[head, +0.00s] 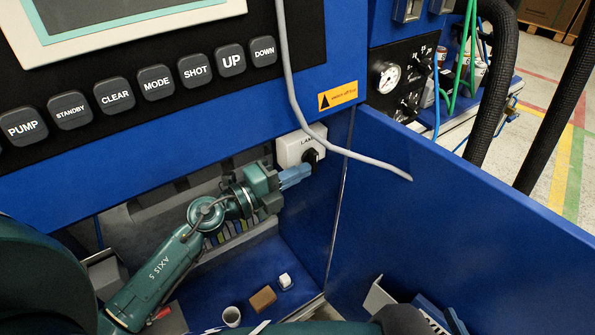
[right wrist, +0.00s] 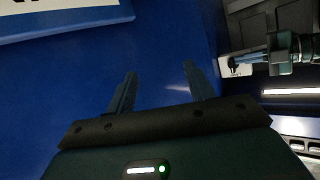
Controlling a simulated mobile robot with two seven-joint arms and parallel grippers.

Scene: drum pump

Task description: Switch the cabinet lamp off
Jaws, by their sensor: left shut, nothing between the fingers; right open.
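The lamp switch is a white box (head: 297,147) marked "LAM…", with the rest of the label hidden, and a black knob (head: 311,157) on its front. It sits on the blue cabinet below the yellow label. My left gripper (head: 305,171) is shut and empty, its blue fingertips right by the knob's lower side; I cannot tell whether they touch. In the right wrist view the switch box (right wrist: 232,68) shows at upper right with my left gripper (right wrist: 242,60) at it. My right gripper (right wrist: 160,85) is open and empty in front of a blue panel.
A grey cable (head: 340,151) hangs across the cabinet front, just past the switch. A blue side wall (head: 450,220) stands to the right. A button row (head: 155,84) is above.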

